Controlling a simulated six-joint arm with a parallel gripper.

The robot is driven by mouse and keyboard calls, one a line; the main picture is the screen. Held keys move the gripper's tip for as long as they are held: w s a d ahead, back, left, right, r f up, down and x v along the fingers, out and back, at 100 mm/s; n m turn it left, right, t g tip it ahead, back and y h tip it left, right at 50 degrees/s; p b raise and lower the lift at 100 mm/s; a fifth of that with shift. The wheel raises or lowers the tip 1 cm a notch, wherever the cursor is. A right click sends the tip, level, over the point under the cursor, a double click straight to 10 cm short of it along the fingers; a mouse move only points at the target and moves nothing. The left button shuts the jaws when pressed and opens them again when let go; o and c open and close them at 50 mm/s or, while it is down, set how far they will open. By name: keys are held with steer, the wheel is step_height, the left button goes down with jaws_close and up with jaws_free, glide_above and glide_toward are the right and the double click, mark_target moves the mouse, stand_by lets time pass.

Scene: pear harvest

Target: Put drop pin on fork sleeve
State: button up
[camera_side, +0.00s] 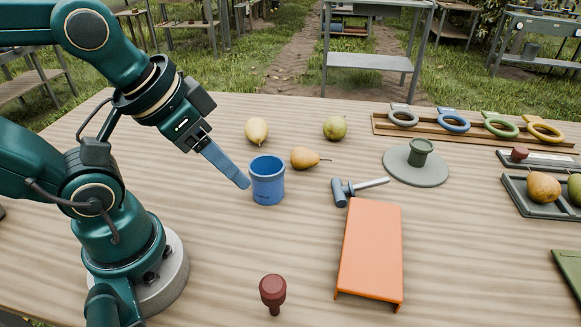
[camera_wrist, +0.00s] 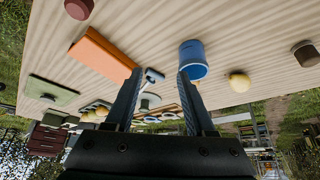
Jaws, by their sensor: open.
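A dark red pin with a rounded knob (camera_side: 273,289) stands upright at the front of the table; I take it as the drop pin. Its knob shows at the top left of the wrist view (camera_wrist: 79,8). A green sleeve (camera_side: 419,153) stands on a round grey-green base (camera_side: 400,172) at right; it looks like the fork sleeve. It is partly visible between my fingers in the wrist view (camera_wrist: 147,102). My gripper (camera_side: 243,183) is open and empty, above the table by the blue cup, apart from pin and sleeve. The fingers overlap in the side view.
A blue cup (camera_side: 267,182) stands close by my fingertips. An orange bench-like piece (camera_side: 370,250) and a hammer (camera_side: 342,191) lie between pin and sleeve. Pears (camera_side: 257,131) lie behind. Coloured rings (camera_side: 453,122) and trays (camera_side: 540,207) are at right. The front left-centre is clear.

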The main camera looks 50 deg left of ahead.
steer(key=shift+w, duration=0.1)
steer(key=w+r+m+t, duration=0.25)
steer(key=w+r, duration=0.25)
steer(key=w, duration=0.3)
steer(key=m+g+h, duration=0.1)
steer(key=m+g, duration=0.2)
steer(key=m, duration=0.1)
glide_above(360, 184)
steer(key=s, duration=0.2)
steer(key=f, duration=1.4)
steer(key=shift+s+a+f, duration=0.1)
steer(key=shift+a+f, duration=0.2)
steer(key=shift+f, duration=0.7)
steer(key=shift+x, duration=2.1)
steer(key=shift+c, duration=0.3)
jaws_close()
